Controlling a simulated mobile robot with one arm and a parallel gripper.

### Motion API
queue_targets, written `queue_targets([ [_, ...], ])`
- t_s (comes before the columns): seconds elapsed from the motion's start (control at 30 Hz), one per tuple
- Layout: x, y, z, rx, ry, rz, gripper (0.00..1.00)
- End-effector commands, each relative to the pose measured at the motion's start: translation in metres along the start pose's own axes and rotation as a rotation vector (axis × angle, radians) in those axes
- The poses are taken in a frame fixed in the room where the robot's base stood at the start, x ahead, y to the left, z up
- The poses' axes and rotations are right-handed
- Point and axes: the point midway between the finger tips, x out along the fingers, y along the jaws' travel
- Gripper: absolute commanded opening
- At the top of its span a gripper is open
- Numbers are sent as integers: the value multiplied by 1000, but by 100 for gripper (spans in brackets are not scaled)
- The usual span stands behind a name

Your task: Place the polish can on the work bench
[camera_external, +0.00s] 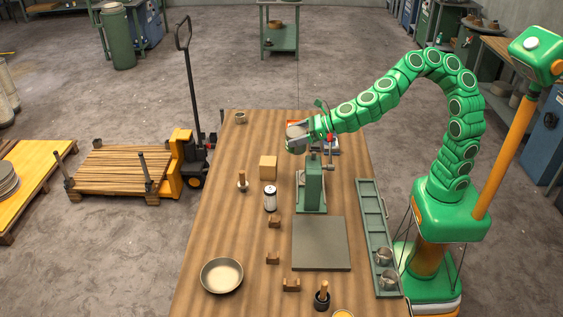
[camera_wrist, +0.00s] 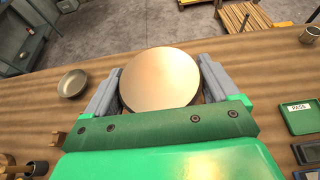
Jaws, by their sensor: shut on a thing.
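My gripper (camera_external: 296,137) is shut on a round can, which I take to be the polish can (camera_external: 297,131). The wrist view shows the can's flat, pale copper top (camera_wrist: 160,78) between the two grey fingers. The can is above the far part of the wooden work bench (camera_external: 215,215), near the top of a green stand (camera_external: 312,187). The can's underside is hidden, and I cannot tell its height above the wood.
A shallow bowl (camera_external: 222,275) and a grey plate (camera_external: 321,243) lie nearer the front. A tray marked PASS (camera_wrist: 298,118) is at the wrist view's right. The bench's left strip is mostly clear.

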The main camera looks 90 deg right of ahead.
Motion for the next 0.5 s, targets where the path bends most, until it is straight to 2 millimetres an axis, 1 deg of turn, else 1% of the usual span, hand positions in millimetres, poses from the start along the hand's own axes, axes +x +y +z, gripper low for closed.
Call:
queue_targets([
  [0.03, -5, 12, -2, -1, -1, -5, 46],
  [0.1, -10, 25, -6, 6, 0, -17, 46],
  [0.5, -46, 82, -21, 35, -1, -83, 46],
])
